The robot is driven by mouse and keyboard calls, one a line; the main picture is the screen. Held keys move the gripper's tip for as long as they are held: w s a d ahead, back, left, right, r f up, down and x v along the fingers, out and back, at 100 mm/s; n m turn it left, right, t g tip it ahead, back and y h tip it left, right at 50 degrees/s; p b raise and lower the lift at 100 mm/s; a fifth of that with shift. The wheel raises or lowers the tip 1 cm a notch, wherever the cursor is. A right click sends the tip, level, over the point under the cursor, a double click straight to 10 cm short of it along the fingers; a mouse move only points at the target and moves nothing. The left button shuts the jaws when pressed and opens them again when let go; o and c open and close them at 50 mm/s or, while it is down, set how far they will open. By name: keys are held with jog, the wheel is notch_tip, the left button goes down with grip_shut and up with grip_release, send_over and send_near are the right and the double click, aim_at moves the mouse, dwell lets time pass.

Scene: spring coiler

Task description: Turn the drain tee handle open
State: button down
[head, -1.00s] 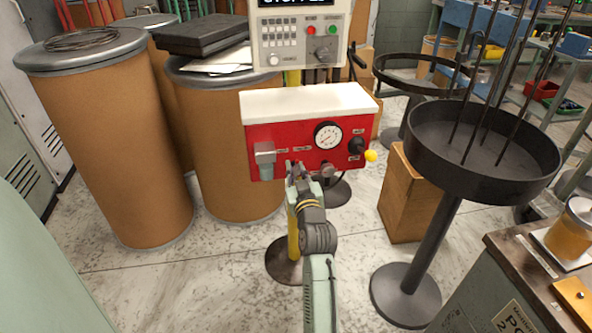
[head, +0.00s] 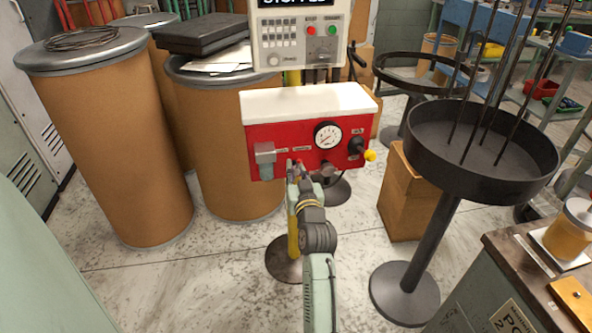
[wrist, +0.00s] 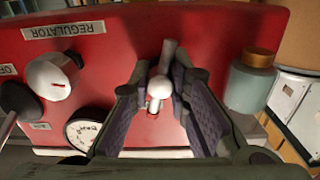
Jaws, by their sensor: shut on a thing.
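The drain tee handle (wrist: 160,84) is a small pale metal bar with a rounded end, on the red panel in the wrist view. It stands between the fingers of my gripper (wrist: 161,75), which are shut on it. The wrist picture is upside down, as the REGULATOR label (wrist: 72,29) shows. In the head view my gripper (head: 293,167) is at the lower edge of the red panel (head: 290,135), left of the gauge. The handle is hidden there behind my gripper, so its exact angle is hard to tell.
A round gauge (head: 327,135) and a yellow-tipped lever (head: 369,155) are right of my gripper. Brown drums (head: 110,150) stand left, a round black tray stand (head: 480,180) right.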

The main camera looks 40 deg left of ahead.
jog(key=shift+f+m+p, duration=0.25)
jog(key=shift+m+p, duration=0.05)
jog(key=shift+m, duration=0.4)
dwell(1.4)
jog(key=c, duration=1.4)
grip_release()
jog(key=shift+r, duration=0.15)
jog(key=shift+c, duration=0.2)
jog(key=v, duration=1.2)
